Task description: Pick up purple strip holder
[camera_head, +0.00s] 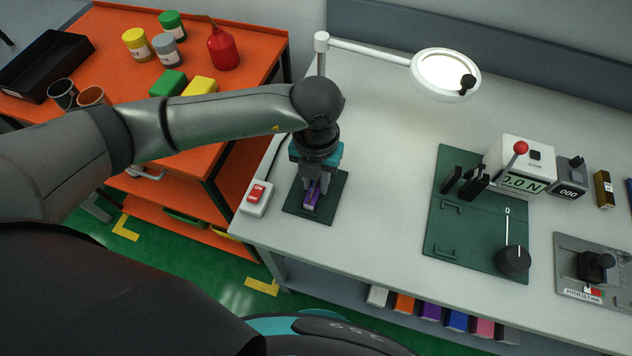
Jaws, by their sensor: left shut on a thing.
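The purple strip holder (312,197) is a small purple block over a dark green mat (328,207) at the left end of the grey workbench. My left gripper (314,187) points down over the mat and is shut on the purple strip holder. The fingers and wrist hide part of the holder. I cannot tell whether the holder still touches the mat. My right gripper is not in view.
A white box with a red switch (257,198) sits close left of the mat. A lamp (446,74) stands behind. A green fixture plate (470,245) with a lever device lies to the right. Bench between is clear. An orange cart (115,55) stands left.

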